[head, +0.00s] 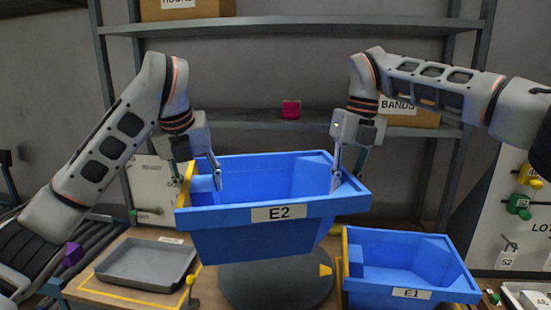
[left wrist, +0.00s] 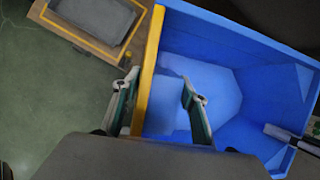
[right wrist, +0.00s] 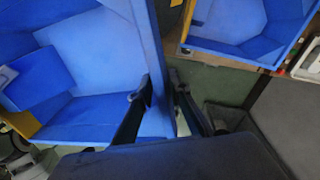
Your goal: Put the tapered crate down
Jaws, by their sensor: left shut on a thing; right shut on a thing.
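The tapered crate is the blue one labelled E2 (head: 250,243), seen in the middle of the head view. It looks empty and roughly level, held up in front of a dark round stand (head: 275,285). My left gripper (head: 203,178) is shut on its left wall, which has a yellow edge strip (left wrist: 150,70) in the left wrist view. My right gripper (head: 348,172) is shut on its right wall (right wrist: 153,50), one finger inside and one outside. The crate hides part of the stand; whether its underside touches anything cannot be told.
A second blue crate labelled E1 (head: 395,300) stands at the right on the bench. A grey tray (head: 147,262) lies inside a yellow outline at the left.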

